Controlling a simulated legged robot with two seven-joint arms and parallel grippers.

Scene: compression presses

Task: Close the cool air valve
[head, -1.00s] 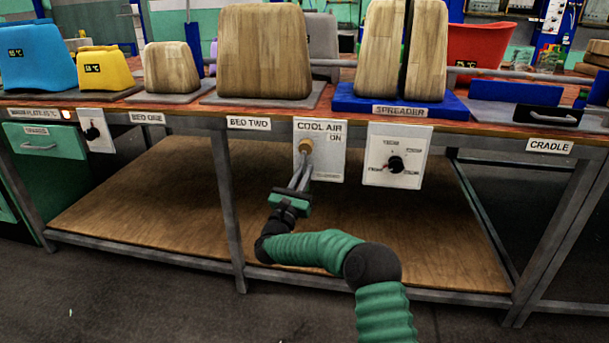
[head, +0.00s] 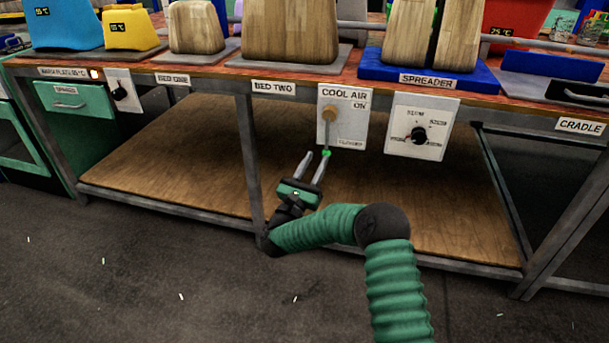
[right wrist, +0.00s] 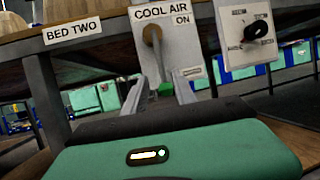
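The cool air valve (head: 329,113) is a brass knob on a light panel (head: 352,105) labelled COOL AIR, with ON at upper right and a smaller label, seemingly CLOSED, at lower right. A thin lever hangs down from the knob and ends in a green tip (head: 326,153). My right gripper (head: 317,160) is below the panel with its two fingers apart and empty. In the right wrist view the valve (right wrist: 152,34) is ahead, and the green tip (right wrist: 165,88) shows between the fingers (right wrist: 164,82); whether they touch it is unclear. My left gripper is out of view.
A dial panel (head: 421,127) hangs to the right of the valve panel. The workbench edge with its labels runs above, and a table leg (head: 250,155) stands to the left. A wooden lower shelf (head: 175,165) lies below with free room.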

